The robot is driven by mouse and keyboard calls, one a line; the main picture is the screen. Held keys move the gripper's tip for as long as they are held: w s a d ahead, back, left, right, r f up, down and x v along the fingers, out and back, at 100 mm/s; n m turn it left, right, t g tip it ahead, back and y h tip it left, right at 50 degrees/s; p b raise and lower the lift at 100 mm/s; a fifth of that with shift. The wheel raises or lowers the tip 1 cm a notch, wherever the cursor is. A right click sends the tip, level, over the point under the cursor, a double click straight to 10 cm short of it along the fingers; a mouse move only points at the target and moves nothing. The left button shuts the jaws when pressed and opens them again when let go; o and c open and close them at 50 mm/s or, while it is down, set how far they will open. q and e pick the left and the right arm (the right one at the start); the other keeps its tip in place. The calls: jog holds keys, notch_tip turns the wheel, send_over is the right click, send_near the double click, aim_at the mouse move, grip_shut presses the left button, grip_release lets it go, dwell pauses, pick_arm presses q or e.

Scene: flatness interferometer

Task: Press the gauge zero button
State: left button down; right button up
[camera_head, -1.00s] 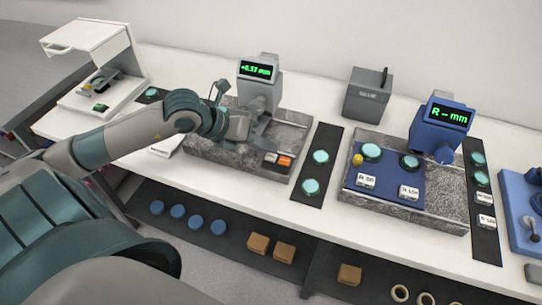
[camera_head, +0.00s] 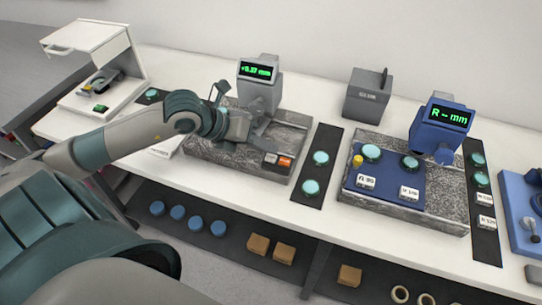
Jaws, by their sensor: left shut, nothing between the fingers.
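The grey gauge (camera_head: 261,83) stands at the back of a grey stone plate (camera_head: 213,156) and its green display reads about +0.37 mm. At the plate's front right are two small buttons side by side, a grey-white one (camera_head: 270,158) and an orange one (camera_head: 286,162); their lettering is too small to read. My left gripper (camera_head: 265,143) is shut and empty, its tips just behind the grey-white button. I cannot tell whether they touch it. The arm hides the plate's left middle. My right gripper is not in view.
A dark strip with teal discs (camera_head: 321,158) lies right of the plate. Further right is a second stone plate (camera_head: 411,218) with a blue gauge (camera_head: 441,130). A grey box (camera_head: 368,95) stands behind. A white hooded unit (camera_head: 93,70) is at the far left.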

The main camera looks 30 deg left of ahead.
aim_at(265, 159)
pick_arm(q)
jog(key=shift+f, duration=0.15)
dwell(0.7)
jog(key=shift+f+b, duration=0.3)
jog(key=shift+b, duration=0.25)
jog(key=shift+f+b, duration=0.45)
dwell(0.7)
jog(key=shift+r, duration=0.1)
jog(key=shift+r+p, duration=0.5)
jog(key=shift+r, duration=0.3)
dwell(0.3)
jog(key=shift+r+p, duration=1.4)
jog(key=shift+r, duration=1.1)
jog(key=shift+s+a, duration=0.1)
